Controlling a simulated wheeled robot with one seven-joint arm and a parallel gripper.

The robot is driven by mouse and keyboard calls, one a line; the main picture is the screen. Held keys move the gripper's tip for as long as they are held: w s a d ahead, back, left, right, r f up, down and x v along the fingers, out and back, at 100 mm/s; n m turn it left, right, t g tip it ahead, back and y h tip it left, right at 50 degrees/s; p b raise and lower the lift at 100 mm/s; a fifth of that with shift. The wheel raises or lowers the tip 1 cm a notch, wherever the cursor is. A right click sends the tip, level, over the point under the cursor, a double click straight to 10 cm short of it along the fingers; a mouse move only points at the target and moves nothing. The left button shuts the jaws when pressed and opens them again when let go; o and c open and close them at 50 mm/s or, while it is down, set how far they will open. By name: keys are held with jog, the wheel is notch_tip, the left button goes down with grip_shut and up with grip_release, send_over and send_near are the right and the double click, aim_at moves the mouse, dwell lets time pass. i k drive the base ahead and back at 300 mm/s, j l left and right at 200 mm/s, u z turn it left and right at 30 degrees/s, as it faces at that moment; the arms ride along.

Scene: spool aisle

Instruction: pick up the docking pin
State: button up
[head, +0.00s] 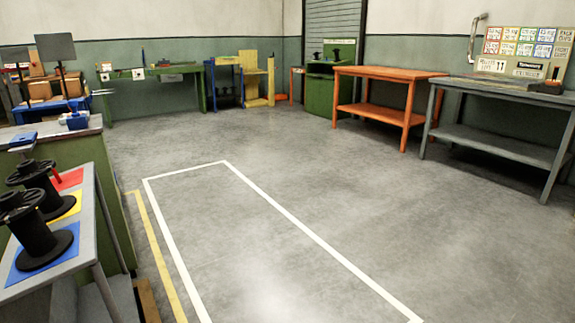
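I cannot make out a docking pin for certain in the head view. A small dark upright item with some red (554,80) stands on the grey bench (500,140) at the far right, but it is too small to name. My gripper is not in view.
An orange table (385,72) and a green cabinet (320,95) stand at the back. The white-outlined floor (260,250) is clear.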

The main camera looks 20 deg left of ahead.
aim_at(73, 103)
jog(key=i+j+u, duration=0.3)
jog(key=i, duration=0.2)
jog(key=i+u, duration=0.3)
jog(key=i, duration=0.2)
jog(key=i+l+u, duration=0.15)
jog(key=i+u, duration=0.15)
jog(key=i, duration=0.2)
jog(key=i+l+u, duration=0.25)
jog(key=i, duration=0.3)
jog(key=i+l+u, duration=0.3)
jog(key=i, duration=0.2)
jog(key=i+j+u, duration=0.1)
jog(key=i+u, duration=0.65)
jog(key=u, duration=0.15)
jog(key=i+l+u, duration=0.1)
jog(key=i+u, duration=0.35)
jog(key=k, duration=0.1)
